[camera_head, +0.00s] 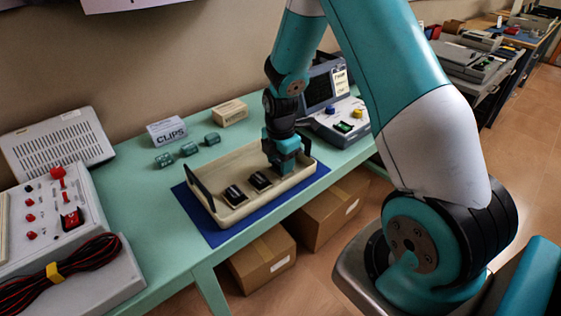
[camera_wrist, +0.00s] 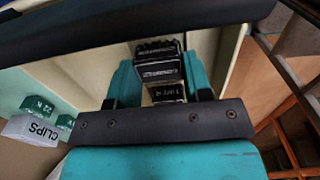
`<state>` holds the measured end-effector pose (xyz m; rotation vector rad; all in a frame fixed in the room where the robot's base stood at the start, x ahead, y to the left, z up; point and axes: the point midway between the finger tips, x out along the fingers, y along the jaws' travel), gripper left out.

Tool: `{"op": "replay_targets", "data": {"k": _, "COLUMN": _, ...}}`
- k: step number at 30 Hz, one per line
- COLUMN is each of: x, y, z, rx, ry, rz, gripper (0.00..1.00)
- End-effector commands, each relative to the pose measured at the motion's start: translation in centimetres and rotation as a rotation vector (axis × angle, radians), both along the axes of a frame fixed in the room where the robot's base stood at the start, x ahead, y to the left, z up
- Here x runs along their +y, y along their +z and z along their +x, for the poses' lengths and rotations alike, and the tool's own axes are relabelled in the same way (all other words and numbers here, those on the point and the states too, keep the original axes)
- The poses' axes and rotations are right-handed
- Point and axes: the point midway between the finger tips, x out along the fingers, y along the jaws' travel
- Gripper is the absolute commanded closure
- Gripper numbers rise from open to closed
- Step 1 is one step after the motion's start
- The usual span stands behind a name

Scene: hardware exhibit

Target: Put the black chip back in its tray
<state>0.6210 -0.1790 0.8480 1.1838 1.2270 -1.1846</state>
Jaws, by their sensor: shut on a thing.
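The beige tray (camera_head: 222,213) sits on a blue mat at the table's front edge. Two black chips, one at the left (camera_head: 235,195) and one nearer the middle (camera_head: 260,181), lie in it. My gripper (camera_head: 281,166) points down over the tray's right part, low, beside the middle chip. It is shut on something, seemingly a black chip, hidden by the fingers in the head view. In the wrist view, two black blocks with pale lettering, a far one (camera_wrist: 157,62) and a near one (camera_wrist: 167,92), show between the teal fingers; I cannot tell whether the near one is held.
A dark upright panel (camera_head: 200,187) stands at the tray's left end. An instrument (camera_head: 340,120) is close to my gripper's right. A red-knobbed panel (camera_head: 55,215) is at left.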

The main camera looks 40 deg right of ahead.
Motion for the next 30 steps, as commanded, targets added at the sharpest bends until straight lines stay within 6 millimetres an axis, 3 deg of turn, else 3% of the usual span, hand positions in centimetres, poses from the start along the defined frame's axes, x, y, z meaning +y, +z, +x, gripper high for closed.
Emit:
{"op": "replay_targets", "data": {"k": 11, "x": 0.0, "y": -0.8, "z": 0.0, "rx": -0.002, "ry": 0.0, "rz": 0.0, "gripper": 0.77}}
{"op": "replay_targets", "data": {"k": 12, "x": 0.0, "y": -0.8, "z": 0.0, "rx": -0.002, "ry": 0.0, "rz": 0.0, "gripper": 0.5}}
{"op": "replay_targets", "data": {"k": 15, "x": 0.0, "y": -0.7, "z": 0.0, "rx": -0.002, "ry": 0.0, "rz": 0.0, "gripper": 0.29}}
{"op": "replay_targets", "data": {"k": 23, "x": 0.0, "y": -0.6, "z": 0.0, "rx": -0.002, "ry": 0.0, "rz": 0.0, "gripper": 0.29}}
{"op": "replay_targets", "data": {"k": 26, "x": 0.0, "y": 0.0, "z": 0.1, "rx": -0.004, "ry": 0.0, "rz": -0.001, "gripper": 0.29}}
{"op": "replay_targets", "data": {"k": 30, "x": 0.0, "y": 2.2, "z": 0.1, "rx": -0.007, "ry": 0.0, "rz": -0.002, "gripper": 0.29}}
